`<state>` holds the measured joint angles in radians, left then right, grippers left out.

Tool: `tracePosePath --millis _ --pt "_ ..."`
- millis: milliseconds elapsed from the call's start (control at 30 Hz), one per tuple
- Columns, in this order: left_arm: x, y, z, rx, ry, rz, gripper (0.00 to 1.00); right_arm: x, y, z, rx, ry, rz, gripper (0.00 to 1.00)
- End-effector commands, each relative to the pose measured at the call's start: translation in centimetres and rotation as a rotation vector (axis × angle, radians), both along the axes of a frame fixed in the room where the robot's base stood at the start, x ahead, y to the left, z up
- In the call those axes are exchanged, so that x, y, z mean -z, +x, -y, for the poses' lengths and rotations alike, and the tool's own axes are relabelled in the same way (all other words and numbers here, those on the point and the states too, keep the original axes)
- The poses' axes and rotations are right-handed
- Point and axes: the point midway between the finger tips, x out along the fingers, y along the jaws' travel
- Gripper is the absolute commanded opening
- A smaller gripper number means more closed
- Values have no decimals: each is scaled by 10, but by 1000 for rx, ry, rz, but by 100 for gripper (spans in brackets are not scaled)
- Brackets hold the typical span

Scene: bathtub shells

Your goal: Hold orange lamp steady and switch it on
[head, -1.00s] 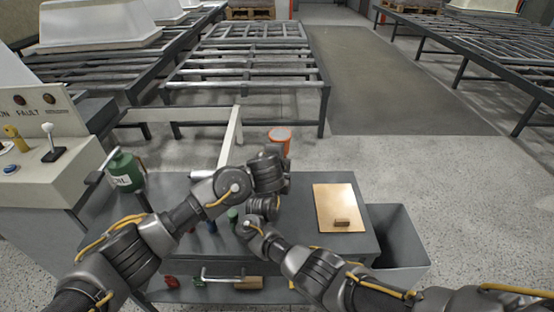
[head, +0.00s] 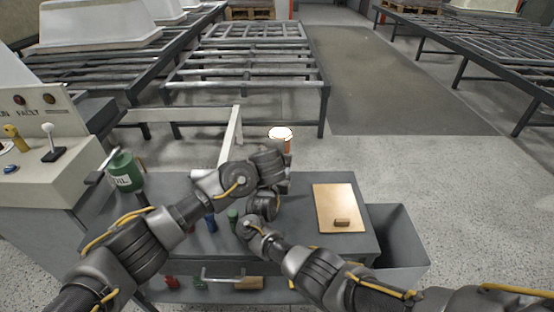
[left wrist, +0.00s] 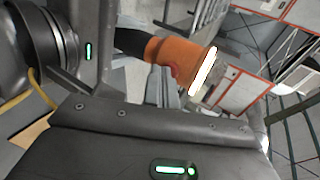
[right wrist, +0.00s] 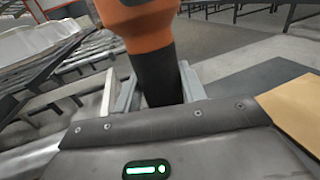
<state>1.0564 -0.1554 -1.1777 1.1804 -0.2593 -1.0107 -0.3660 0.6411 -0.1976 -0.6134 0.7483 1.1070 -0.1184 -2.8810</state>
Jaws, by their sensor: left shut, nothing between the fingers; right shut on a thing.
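The orange lamp (head: 281,133) stands upright above the cart, and its top glows white. In the left wrist view the orange lamp head (left wrist: 172,55) has a bright, lit lens and a red spot on its side, probably the switch. My right gripper (right wrist: 158,88) is shut around the lamp's dark handle (right wrist: 157,70), just below the orange head. My left gripper (left wrist: 172,90) is shut and empty, close beside the orange head near the red spot. Whether it touches the lamp is hard to tell. In the head view my wrists hide both fingertips and most of the lamp.
The grey cart (head: 330,255) carries a green oil can (head: 125,171), small blue and green items and a tan board (head: 338,207) with a brown block. A grey bin (head: 402,240) stands to its right. A control panel (head: 40,185) is at left; metal racks stand behind.

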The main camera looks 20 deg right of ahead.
Motion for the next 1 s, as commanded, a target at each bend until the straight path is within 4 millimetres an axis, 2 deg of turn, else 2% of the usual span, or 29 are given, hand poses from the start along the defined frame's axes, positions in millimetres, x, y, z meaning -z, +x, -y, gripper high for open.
tracePosePath --millis 233,700,1000 --pt "-6 -9 -5 -1 0 -2 0 -2 0 -1 -1 0 6 14" --pt "-45 -69 -29 2 -2 -2 0 -1 0 -1 0 0 4 14" --pt "-52 -78 -34 1 1 0 0 -1 0 -1 0 0 4 14"
